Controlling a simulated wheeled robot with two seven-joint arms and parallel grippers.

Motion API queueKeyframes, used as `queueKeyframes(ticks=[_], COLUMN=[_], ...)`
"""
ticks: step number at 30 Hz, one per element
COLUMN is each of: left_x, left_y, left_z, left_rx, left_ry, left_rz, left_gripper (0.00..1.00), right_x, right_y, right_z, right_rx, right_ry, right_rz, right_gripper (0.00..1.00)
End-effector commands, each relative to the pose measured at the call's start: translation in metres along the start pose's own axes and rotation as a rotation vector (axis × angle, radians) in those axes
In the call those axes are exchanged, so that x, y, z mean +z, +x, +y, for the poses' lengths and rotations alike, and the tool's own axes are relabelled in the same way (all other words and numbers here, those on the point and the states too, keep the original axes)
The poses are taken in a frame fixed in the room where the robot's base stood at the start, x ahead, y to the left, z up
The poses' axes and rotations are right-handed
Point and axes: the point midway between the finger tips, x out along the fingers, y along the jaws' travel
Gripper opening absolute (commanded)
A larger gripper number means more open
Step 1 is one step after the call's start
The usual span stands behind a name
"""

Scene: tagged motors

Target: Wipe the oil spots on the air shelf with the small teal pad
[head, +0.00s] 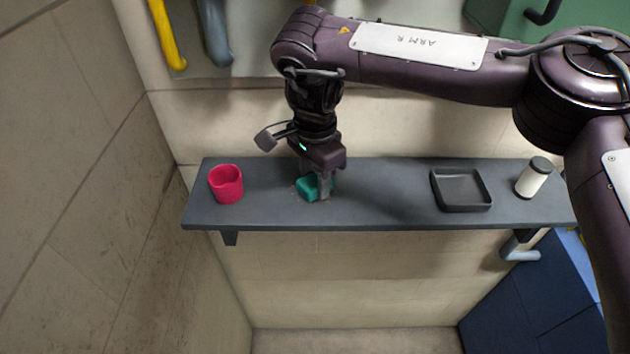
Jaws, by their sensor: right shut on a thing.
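The small teal pad (308,187) is in my right gripper (321,190), low over the left-centre part of the grey shelf (385,205). The gripper points down and is shut on the pad, and the pad appears to touch the shelf top. A faint small mark shows on the shelf just left of the pad; I cannot tell clearly if it is an oil spot. Any spots under the pad and gripper are hidden. My left gripper is not in view.
A red cup (227,184) stands at the shelf's left end. A black square tray (462,206) and a white cylinder with a dark lid (534,178) stand to the right. The shelf between pad and tray is clear. Yellow and grey pipes (168,36) run on the wall above.

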Motion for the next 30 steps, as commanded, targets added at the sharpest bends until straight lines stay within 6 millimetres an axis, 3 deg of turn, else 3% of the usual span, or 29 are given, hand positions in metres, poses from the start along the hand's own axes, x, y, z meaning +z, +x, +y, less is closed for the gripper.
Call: queueKeyframes(ticks=[6, 14, 30], left_x=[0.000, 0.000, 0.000], left_y=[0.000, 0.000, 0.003], left_z=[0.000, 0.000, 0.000], left_rx=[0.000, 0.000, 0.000], left_ry=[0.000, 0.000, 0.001], left_rz=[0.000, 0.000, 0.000], left_gripper=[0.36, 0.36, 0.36], right_x=[-0.011, -0.017, 0.003], right_y=[0.002, 0.001, 0.004], right_z=[-0.016, -0.024, 0.004], right_rx=[0.000, -0.001, 0.002], right_ry=[0.002, 0.000, -0.001], right_rz=[0.001, 0.001, 0.000], right_gripper=[0.16, 0.16, 0.16])
